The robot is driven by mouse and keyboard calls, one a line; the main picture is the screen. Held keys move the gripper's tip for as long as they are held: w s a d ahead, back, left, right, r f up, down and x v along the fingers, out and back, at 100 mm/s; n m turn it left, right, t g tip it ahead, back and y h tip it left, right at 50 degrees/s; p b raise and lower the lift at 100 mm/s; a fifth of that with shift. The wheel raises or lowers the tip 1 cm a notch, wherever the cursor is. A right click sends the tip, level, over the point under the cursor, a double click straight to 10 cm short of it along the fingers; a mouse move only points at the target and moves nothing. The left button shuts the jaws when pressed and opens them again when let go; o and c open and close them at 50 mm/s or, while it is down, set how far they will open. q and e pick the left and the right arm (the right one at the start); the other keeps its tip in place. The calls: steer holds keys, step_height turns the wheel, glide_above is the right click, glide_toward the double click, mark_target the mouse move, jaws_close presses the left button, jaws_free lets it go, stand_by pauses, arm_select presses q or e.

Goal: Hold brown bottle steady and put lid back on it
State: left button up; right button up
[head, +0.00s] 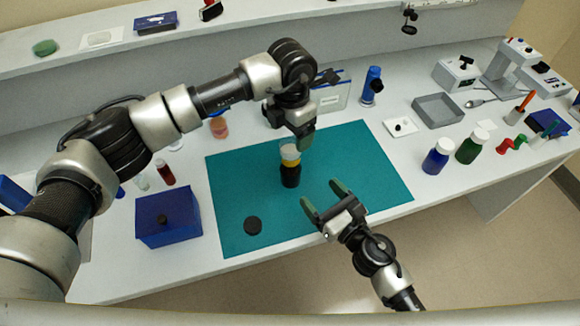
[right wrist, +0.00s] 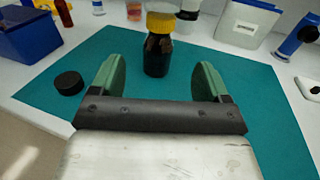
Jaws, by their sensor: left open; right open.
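The brown bottle (head: 290,175) stands upright on the teal mat (head: 230,190), dark-bodied with a yellow band and pale top at its neck. It also shows in the right wrist view (right wrist: 157,55), beyond and between my right fingers. A round black lid (head: 253,225) lies flat on the mat, left of and nearer than the bottle; it also shows in the right wrist view (right wrist: 68,83). My left gripper (head: 304,140) is open just behind and above the bottle's top; contact is unclear. My right gripper (head: 324,198) is open and empty, right of and nearer than the bottle, apart from it.
A blue box (head: 168,217) stands left of the mat. A grey tray (head: 438,109), a blue-bodied jar (head: 438,156) and a green-bodied jar (head: 472,146) stand to the right. A blue bottle (head: 372,86) is behind the mat. The mat's right part is clear.

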mark_target(296, 165)
steer(key=x, duration=1)
steer(key=shift+w+a, duration=0.1)
steer(key=shift+w, duration=0.05)
steer(key=c, duration=1.3)
arm_select(q)
steer(key=shift+o, duration=0.7)
arm_select(e)
jaws_close()
arm_select(q)
steer(key=shift+r+n, duration=0.55)
steer(key=shift+n, duration=0.65)
steer(key=r+n, duration=0.1)
steer(key=n, duration=0.3)
steer(key=r+n, duration=0.1)
steer(key=shift+s+d+r+n+t, duration=0.2)
steer(key=shift+s+r+n+t, duration=0.1)
steer(key=shift+n+t, duration=0.1)
steer(key=n, duration=0.1)
steer(key=r+n, duration=0.1)
steer(key=n, duration=0.1)
steer(key=shift+s+d+r+n, duration=0.15)
steer(key=shift+r+n, duration=0.1)
steer(key=shift+n, duration=0.15)
steer(key=n, duration=0.2)
steer(key=r+n, duration=0.1)
steer(key=shift+s+r+n+y, duration=0.2)
steer(key=shift+n+y, duration=0.1)
steer(key=shift+n, duration=0.1)
